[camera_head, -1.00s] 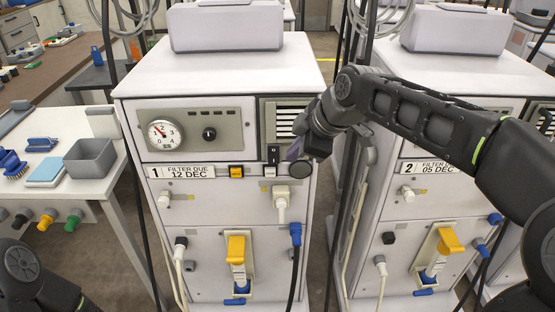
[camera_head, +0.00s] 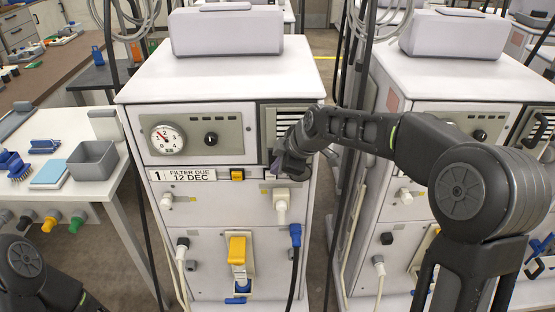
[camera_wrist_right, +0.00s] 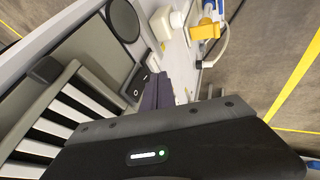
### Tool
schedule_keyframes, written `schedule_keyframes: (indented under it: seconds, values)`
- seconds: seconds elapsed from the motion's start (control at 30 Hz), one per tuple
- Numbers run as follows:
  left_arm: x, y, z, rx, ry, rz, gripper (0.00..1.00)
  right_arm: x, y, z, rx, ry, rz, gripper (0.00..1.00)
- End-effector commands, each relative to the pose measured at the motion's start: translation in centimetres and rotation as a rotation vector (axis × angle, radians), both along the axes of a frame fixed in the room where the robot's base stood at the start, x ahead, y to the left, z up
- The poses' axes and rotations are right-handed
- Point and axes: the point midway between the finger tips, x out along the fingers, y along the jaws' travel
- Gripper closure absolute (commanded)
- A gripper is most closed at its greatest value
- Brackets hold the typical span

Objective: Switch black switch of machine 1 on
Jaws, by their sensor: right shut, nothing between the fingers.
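Machine 1 (camera_head: 215,208) is the white cabinet in the middle of the head view, with a "1" label (camera_head: 195,174) reading "FILTER DUE 12 DEC". Its black switch (camera_wrist_right: 138,84) shows in the wrist view as a small black rocker with white marks, below the vent slats' panel. In the head view my right gripper hides it. My right gripper (camera_head: 277,166) is shut and empty at the front panel. In the wrist view its dark fingers (camera_wrist_right: 160,92) are right beside the switch; I cannot tell whether they touch it. My left gripper is out of view.
An orange switch (camera_head: 237,175) sits left of the gripper, beside the label. A white plug (camera_head: 281,196) is just below the gripper. A round gauge (camera_head: 165,136) and black knob (camera_head: 211,138) are on the panel. Machine 2 (camera_head: 455,75) stands close on the right.

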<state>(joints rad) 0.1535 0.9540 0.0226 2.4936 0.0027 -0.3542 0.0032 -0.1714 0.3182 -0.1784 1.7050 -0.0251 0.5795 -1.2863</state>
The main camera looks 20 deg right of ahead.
Motion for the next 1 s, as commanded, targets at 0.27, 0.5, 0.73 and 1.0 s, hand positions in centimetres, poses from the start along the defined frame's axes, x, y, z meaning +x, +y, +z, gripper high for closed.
schedule_keyframes:
  seconds: [0.27, 0.5, 0.73, 1.0]
  values:
    - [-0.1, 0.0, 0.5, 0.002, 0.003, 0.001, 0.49, 1.4, -0.4, -0.2, 0.000, 0.000, 0.000, 1.00]
    - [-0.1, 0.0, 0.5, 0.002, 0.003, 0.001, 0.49, 1.4, -0.3, -0.2, 0.000, -0.001, 0.001, 1.00]
    - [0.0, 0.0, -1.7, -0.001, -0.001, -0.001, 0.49, 1.7, -0.4, -1.0, -0.009, -0.041, 0.001, 1.00]
    - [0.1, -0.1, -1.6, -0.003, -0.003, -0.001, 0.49, 1.8, -0.4, -0.3, -0.016, -0.060, 0.001, 1.00]
